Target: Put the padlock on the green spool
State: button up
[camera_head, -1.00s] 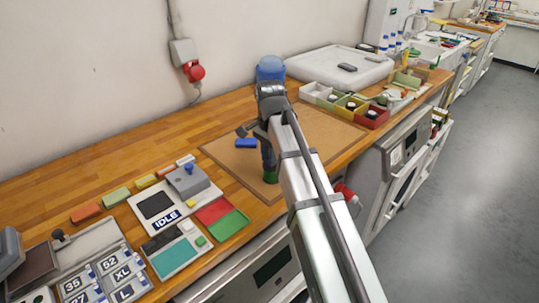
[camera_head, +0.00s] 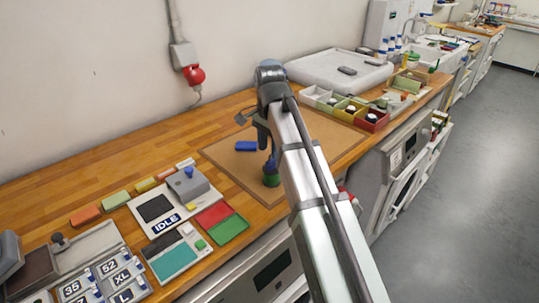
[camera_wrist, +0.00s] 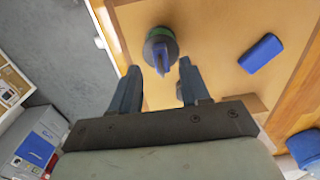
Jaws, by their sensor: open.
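The green spool (camera_head: 271,181) stands upright on the brown board. A small blue thing, seemingly the padlock (camera_head: 270,164), rests on top of it. In the wrist view the spool (camera_wrist: 152,47) shows a dark top and green rim, with the blue padlock (camera_wrist: 163,60) on it, apparently upright. My gripper (camera_head: 263,143) is open and empty, above and behind the spool in the head view. In the wrist view my open fingers (camera_wrist: 159,67) are spread either side of the padlock's line, apparently clear of it. The padlock's details are too small to tell.
A blue block (camera_head: 246,146) lies on the brown board (camera_head: 230,165); it also shows in the wrist view (camera_wrist: 261,53). A divided box (camera_head: 345,106) stands at the back right. A grey device marked IDLE (camera_head: 167,226) and coloured trays stand left. The board around the spool is mostly clear.

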jog(key=shift+r, duration=1.45)
